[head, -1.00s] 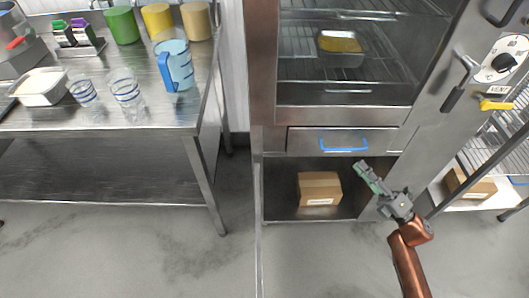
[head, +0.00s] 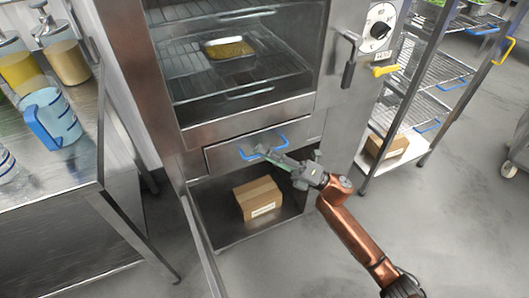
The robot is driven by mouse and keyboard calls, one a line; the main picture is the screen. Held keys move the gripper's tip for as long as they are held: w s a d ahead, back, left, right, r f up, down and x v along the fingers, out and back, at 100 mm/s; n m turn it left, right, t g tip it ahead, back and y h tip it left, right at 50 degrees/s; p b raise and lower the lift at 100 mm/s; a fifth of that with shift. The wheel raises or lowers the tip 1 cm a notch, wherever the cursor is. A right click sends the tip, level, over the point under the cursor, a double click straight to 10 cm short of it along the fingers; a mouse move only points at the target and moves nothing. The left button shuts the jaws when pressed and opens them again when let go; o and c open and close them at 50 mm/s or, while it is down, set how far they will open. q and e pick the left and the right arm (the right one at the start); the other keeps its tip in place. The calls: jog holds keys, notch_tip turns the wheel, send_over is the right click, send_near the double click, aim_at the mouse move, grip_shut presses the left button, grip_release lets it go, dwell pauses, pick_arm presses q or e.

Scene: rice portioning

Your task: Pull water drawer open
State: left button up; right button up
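The water drawer (head: 225,157) is a wide steel drawer front below the glass window of the steel cabinet. It looks flush with the cabinet. Its blue bar handle (head: 282,139) is partly covered by my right gripper (head: 262,152). The gripper's fingertips overlap the middle of the handle in the head view, touching it or very close. Whether the fingers are closed around the bar cannot be made out. My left gripper is not in view.
A cardboard box (head: 258,198) sits in the open space below the drawer. A steel table (head: 70,193) with a blue measuring jug (head: 62,130) stands at the left. A wire rack (head: 415,105) stands at the right. Yellow food lies in a pan (head: 228,48) inside the cabinet.

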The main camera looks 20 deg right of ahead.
grip_shut()
dwell(0.4)
